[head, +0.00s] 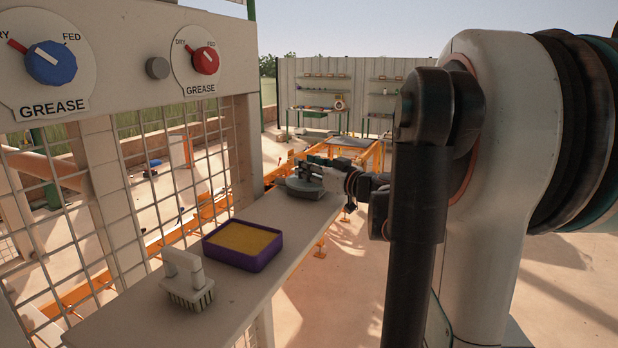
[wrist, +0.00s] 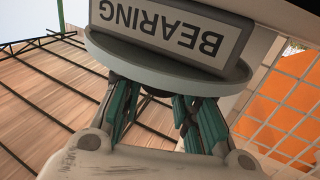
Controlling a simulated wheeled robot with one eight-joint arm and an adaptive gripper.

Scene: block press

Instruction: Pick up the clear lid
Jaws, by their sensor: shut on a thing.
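No plainly see-through lid shows in either view. In the wrist view a round grey disc (wrist: 110,55) carries a pale block lettered BEARING (wrist: 165,30), upside down in the picture. My gripper (wrist: 155,92) has its teal fingers drawn together at the disc's near side, shut on a dark part mostly hidden between them. In the head view a grey rounded piece (head: 303,190) with a pale block is at the far end of the narrow shelf (head: 225,295), beside the end of my arm. I cannot tell there whether it touches the shelf.
A purple tray with a yellow pad (head: 243,244) and a pale-handled brush (head: 187,279) sit nearer on the shelf. A wire-mesh panel borders the shelf's left. Above are a blue GREASE dial (head: 51,63) and a red one (head: 205,60).

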